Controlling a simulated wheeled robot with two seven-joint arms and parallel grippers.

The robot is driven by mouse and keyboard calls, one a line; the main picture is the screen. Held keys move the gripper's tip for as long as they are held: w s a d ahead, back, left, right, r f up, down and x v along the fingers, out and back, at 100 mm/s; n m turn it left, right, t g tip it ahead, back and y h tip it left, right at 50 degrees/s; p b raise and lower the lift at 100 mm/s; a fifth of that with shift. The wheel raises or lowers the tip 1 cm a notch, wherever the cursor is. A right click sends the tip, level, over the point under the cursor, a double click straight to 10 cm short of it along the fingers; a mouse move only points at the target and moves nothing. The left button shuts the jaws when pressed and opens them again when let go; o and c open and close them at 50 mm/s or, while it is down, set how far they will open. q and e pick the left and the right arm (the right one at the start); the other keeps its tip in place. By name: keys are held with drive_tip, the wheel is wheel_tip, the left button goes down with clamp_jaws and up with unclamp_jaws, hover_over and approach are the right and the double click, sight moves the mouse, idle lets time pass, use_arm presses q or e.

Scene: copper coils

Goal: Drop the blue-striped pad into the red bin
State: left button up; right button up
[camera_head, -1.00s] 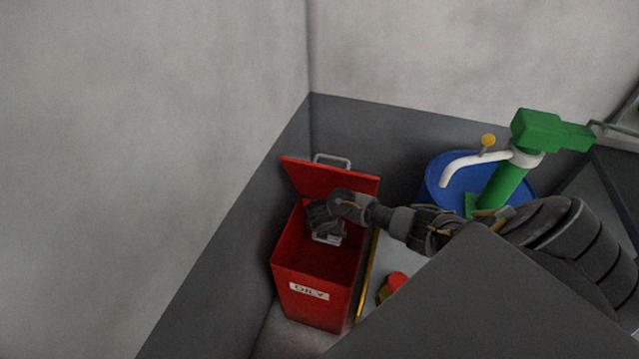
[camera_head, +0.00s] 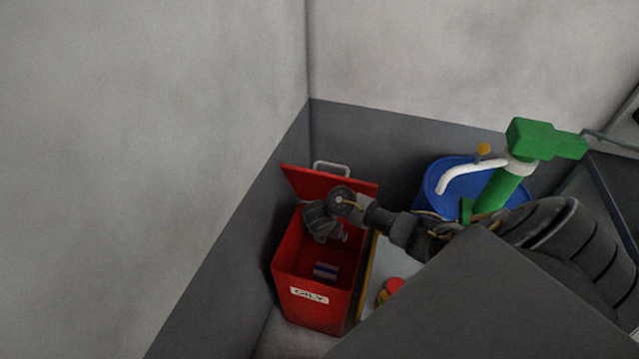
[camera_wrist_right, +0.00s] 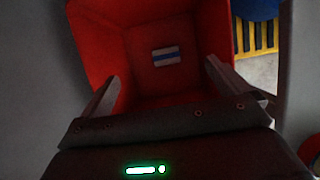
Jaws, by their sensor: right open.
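The blue-striped pad (camera_head: 326,271) lies inside the red bin (camera_head: 312,312), low in it; it is white with a blue stripe. It also shows in the right wrist view (camera_wrist_right: 166,56), lying flat and apart from my fingers. The bin's lid stands open at the back, and its front label seems to read "OILY". My right gripper (camera_head: 341,236) is over the bin's opening, near the lid. In the right wrist view its two fingers (camera_wrist_right: 160,85) are spread wide with nothing between them. My left gripper is not in view.
A blue drum (camera_head: 436,186) with a green pump (camera_head: 500,185) and white spout stands right of the bin. A small red-topped container (camera_head: 391,287) sits on a pale surface with a yellow edge beside the bin. Walls close in behind and left.

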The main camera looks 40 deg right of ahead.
drive_tip(key=p+v, duration=0.2)
drive_tip(key=v, duration=0.3)
drive_tip(key=shift+r, duration=0.1)
idle(0.4)
